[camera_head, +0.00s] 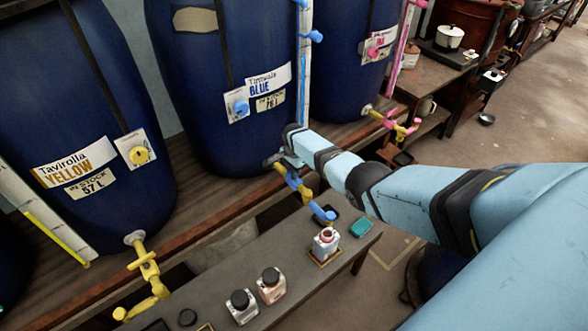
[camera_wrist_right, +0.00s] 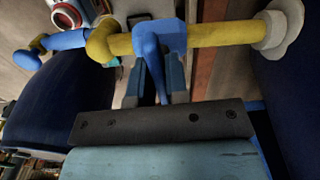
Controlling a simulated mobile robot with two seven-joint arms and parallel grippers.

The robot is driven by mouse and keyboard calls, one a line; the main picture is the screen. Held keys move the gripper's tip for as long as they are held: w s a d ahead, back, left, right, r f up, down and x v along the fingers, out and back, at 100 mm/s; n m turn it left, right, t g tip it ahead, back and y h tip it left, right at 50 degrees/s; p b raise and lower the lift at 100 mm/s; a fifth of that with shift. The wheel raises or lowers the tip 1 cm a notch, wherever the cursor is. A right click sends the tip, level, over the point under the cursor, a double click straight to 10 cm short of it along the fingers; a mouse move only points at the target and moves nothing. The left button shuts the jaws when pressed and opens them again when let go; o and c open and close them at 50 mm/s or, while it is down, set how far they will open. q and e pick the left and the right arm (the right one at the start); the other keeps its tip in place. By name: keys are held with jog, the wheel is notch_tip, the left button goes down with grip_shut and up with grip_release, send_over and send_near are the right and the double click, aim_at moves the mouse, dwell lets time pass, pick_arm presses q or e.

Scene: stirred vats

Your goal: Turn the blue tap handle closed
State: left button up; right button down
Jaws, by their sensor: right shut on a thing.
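The blue vat's tap (camera_head: 291,181) sticks out low on the front of the middle dark-blue vat (camera_head: 226,90), labelled BLUE. In the right wrist view it is a yellow pipe (camera_wrist_right: 222,35) with a blue valve body and a blue spout end (camera_wrist_right: 62,40). The blue tap handle (camera_wrist_right: 149,58) hangs from the valve body, crosswise to the pipe in this view. My right gripper (camera_wrist_right: 154,82) is shut on the handle, one finger on each side. In the head view my right gripper (camera_head: 283,160) partly hides the handle. My left gripper is not in view.
An open white bottle (camera_head: 326,242) with red on it stands near the spout on the low bench (camera_head: 280,312). Two black-capped bottles (camera_head: 257,293) and a teal block (camera_head: 361,227) share the bench. Yellow (camera_head: 148,268) and pink (camera_head: 398,123) taps flank the blue one.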

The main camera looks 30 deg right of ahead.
jog(key=shift+r+m, duration=0.1)
jog(key=shift+m, duration=0.3)
jog(key=c, duration=1.1)
grip_release()
notch_tip(320, 180, up, 6)
jog(key=p, duration=0.2)
jog(key=shift+d+r+p, duration=0.1)
jog(key=shift+r+p, duration=0.1)
jog(key=shift+p, duration=0.1)
notch_tip(320, 180, up, 7)
jog(key=shift+r, duration=0.2)
jog(key=shift+f, duration=0.1)
